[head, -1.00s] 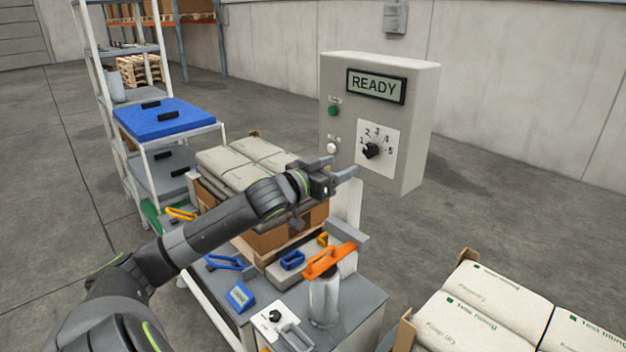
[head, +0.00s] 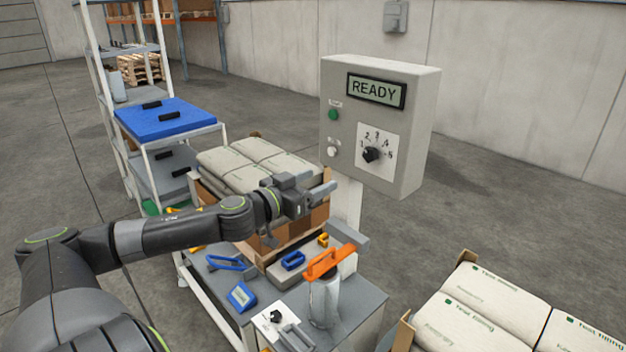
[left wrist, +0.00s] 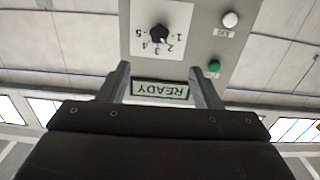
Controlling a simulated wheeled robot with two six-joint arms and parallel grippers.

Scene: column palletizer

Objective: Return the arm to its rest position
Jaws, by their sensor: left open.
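My left arm comes in from the left of the head view, and its gripper (head: 322,190) is open and empty. The gripper is in front of the stacked sacks and below the grey control box (head: 409,130). The box shows READY on its display (head: 375,90) and has a dial (head: 372,154), a green button and a white button. In the left wrist view the two fingers (left wrist: 160,85) stand apart, with the upside-down READY display seen between them and no contact visible. My right gripper is not in view.
A stack of sacks (head: 262,160) in a carton stands behind the left arm. A bench (head: 350,305) holds an orange-handled tool (head: 328,262) and several blue items. A blue-topped cart (head: 165,118) stands at left, and more sacks (head: 484,300) lie at lower right. Open floor lies right of the box.

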